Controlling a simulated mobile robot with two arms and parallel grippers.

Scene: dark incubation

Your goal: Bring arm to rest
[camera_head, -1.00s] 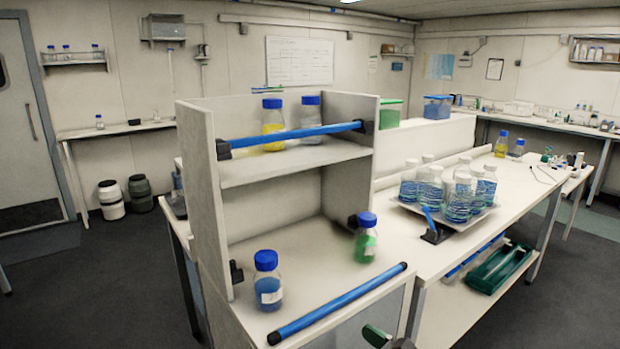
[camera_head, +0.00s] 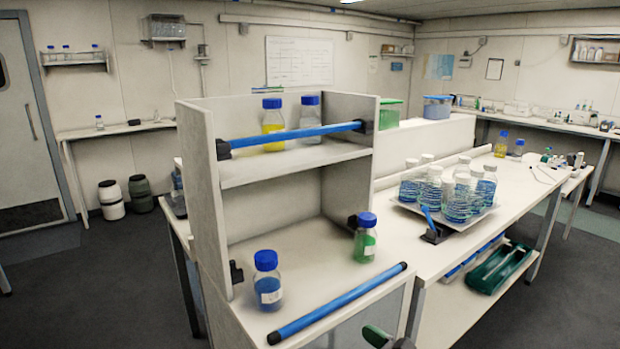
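No arm or gripper of mine can be made out in the head view. A green and black part (camera_head: 376,336) shows at the bottom edge, in front of the shelf unit; I cannot tell what it is. The white shelf unit (camera_head: 207,190) holds a yellow bottle (camera_head: 273,126) and a clear bottle (camera_head: 310,120) on its upper shelf, behind a blue bar (camera_head: 292,136). On its lower level stand a blue bottle (camera_head: 267,283) and a green bottle (camera_head: 365,241), both upright with blue caps. A second blue bar (camera_head: 340,303) lies along the front edge.
A tray (camera_head: 478,219) with several white-capped bottles stands on the bench (camera_head: 512,196) to the right. A green rack (camera_head: 500,268) sits on the shelf below. Two drums (camera_head: 140,190) stand by the back wall. The floor (camera_head: 95,285) at left is clear.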

